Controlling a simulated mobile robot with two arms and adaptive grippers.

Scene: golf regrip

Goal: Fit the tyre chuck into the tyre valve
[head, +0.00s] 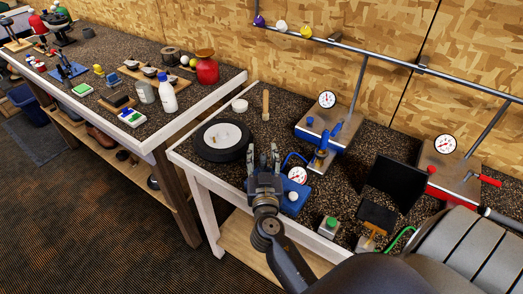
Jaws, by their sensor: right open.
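The tyre (207,151) lies flat on the dark speckled workbench, with a pale hub in its middle. I cannot make out its valve clearly at this size. My left gripper is not in view.
A white roll (240,105) and a wooden peg (265,104) stand behind the tyre. A second, cluttered bench (150,65) stands left.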

